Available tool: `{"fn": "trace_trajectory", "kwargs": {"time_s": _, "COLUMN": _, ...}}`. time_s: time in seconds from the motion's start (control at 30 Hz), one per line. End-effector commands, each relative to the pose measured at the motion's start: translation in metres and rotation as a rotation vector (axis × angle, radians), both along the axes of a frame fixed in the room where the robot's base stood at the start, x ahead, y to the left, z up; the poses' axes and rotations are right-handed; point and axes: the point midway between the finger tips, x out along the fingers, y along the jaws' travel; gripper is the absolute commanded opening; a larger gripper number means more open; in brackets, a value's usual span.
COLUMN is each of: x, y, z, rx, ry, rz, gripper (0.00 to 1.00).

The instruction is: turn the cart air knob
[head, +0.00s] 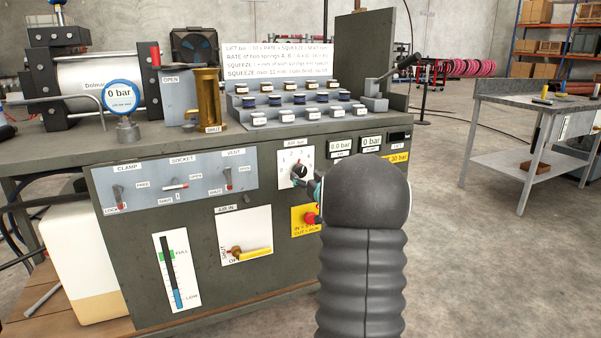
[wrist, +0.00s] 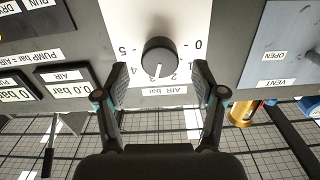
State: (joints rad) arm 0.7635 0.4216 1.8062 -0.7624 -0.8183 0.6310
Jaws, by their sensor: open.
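The air knob (wrist: 159,58) is a round black knob on a white plate with a numbered scale and an "AIR bar" label. Its white mark points down in the wrist view, roughly between 2 and 3. In the head view the knob (head: 300,171) sits on the cart front (head: 140,260), left of my arm. My gripper (wrist: 161,82) is open, with one finger on each side of the knob and a visible gap on both sides. In the head view my gripper is mostly hidden behind my dark arm.
The air display (wrist: 70,82) reads 0.0 bar. A red button (head: 310,218) on a yellow plate sits just below the knob. The vent lever (head: 228,178) and a yellow-handled air-in valve (head: 252,254) are to the left. Open floor lies right of the cart.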

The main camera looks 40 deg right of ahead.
Motion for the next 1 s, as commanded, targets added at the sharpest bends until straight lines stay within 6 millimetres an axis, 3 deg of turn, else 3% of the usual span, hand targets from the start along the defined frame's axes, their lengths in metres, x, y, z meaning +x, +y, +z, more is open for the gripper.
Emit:
{"fn": "trace_trajectory", "kwargs": {"time_s": 0.1, "x": 0.019, "y": -0.004, "z": 0.0, "rx": 0.0, "ry": 0.0, "rz": 0.001, "gripper": 0.69}}
{"fn": "trace_trajectory", "kwargs": {"time_s": 0.3, "x": 0.036, "y": -0.009, "z": 0.0, "rx": -0.001, "ry": 0.0, "rz": -0.001, "gripper": 0.69}}
{"fn": "trace_trajectory", "kwargs": {"time_s": 0.67, "x": 0.04, "y": -0.01, "z": 0.0, "rx": 0.0, "ry": 0.001, "rz": -0.001, "gripper": 0.69}}
{"fn": "trace_trajectory", "kwargs": {"time_s": 0.9, "x": 0.04, "y": -0.01, "z": 0.0, "rx": 0.0, "ry": 0.001, "rz": -0.001, "gripper": 0.12}}
{"fn": "trace_trajectory", "kwargs": {"time_s": 1.0, "x": 0.04, "y": -0.01, "z": 0.0, "rx": -0.001, "ry": 0.0, "rz": -0.001, "gripper": 0.09}}
